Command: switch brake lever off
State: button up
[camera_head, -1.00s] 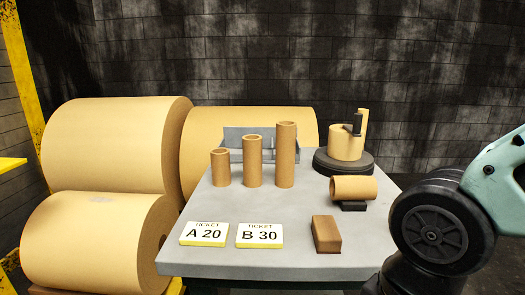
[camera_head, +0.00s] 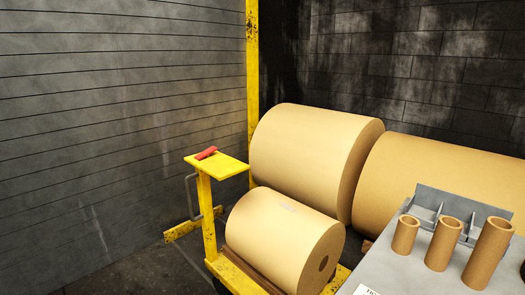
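A small red lever (camera_head: 206,153) sits on top of the yellow plate (camera_head: 221,166) of a yellow post stand, left of the paper rolls. It lies low and slightly tilted, its right end higher. I take it for the brake lever, but its exact position on or off cannot be told. My gripper is not in view.
The post rises from a yellow cart (camera_head: 243,280) bearing a large paper roll (camera_head: 283,243). A grey table (camera_head: 400,272) with cardboard tubes (camera_head: 444,245) is at lower right. Dark floor (camera_head: 130,271) lies open left of the cart.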

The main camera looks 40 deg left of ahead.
aim_at(206, 153)
jog(key=u, duration=1.85)
jog(key=i+j, duration=0.35)
jog(key=i, duration=0.25)
jog(key=i+j+z, duration=0.1)
jog(key=i+j, duration=0.25)
jog(key=i, duration=0.25)
jog(key=i+j, duration=0.35)
jog(key=i, duration=0.25)
jog(key=i+j+z, duration=0.1)
jog(key=i+j, duration=0.3)
jog(key=i, duration=0.15)
